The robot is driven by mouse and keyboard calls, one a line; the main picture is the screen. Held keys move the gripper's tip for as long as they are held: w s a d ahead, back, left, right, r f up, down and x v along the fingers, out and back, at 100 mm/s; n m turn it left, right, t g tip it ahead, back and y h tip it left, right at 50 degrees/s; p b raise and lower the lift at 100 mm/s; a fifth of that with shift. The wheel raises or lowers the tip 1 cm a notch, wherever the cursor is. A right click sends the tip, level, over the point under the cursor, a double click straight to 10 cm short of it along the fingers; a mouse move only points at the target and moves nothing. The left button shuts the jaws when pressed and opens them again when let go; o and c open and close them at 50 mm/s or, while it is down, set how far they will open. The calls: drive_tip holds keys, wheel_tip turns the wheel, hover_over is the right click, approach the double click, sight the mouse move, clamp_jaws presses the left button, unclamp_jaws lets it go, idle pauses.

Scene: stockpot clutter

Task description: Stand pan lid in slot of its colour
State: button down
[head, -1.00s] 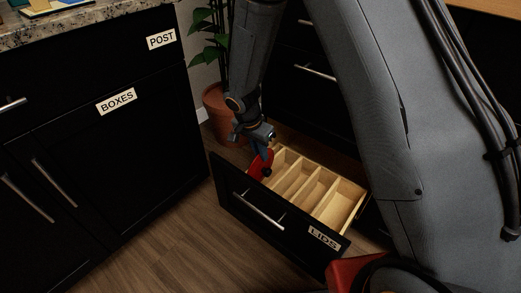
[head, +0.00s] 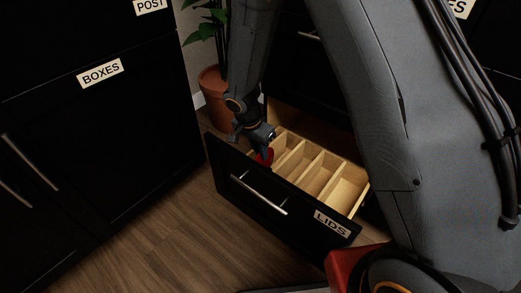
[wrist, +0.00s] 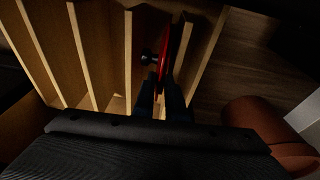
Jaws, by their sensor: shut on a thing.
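The red pan lid (head: 266,156) is in my gripper (head: 262,146) at the left end of the open drawer labelled LIDS (head: 283,185). In the wrist view the lid (wrist: 166,58) shows nearly edge-on, upright, with its dark knob to the left. My gripper (wrist: 161,101) is shut on its near edge. The lid is between two wooden dividers in the slot nearest the right end of that view. In the head view the drawer front hides its lower part. Whether it touches the slot floor cannot be told. No slot colour marks are clear.
The other slots (head: 320,178) look empty. A potted plant in a terracotta pot (head: 215,95) stands close behind the drawer's left end; the pot (wrist: 262,125) also shows in the wrist view. Dark cabinets (head: 85,140) stand left, with bare wood floor (head: 175,225) between.

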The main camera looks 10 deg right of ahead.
drive_tip(key=shift+f, duration=0.25)
drive_tip(key=c, duration=1.7)
unclamp_jaws()
drive_tip(key=shift+p+v, duration=1.5)
drive_tip(key=shift+v, duration=2.45)
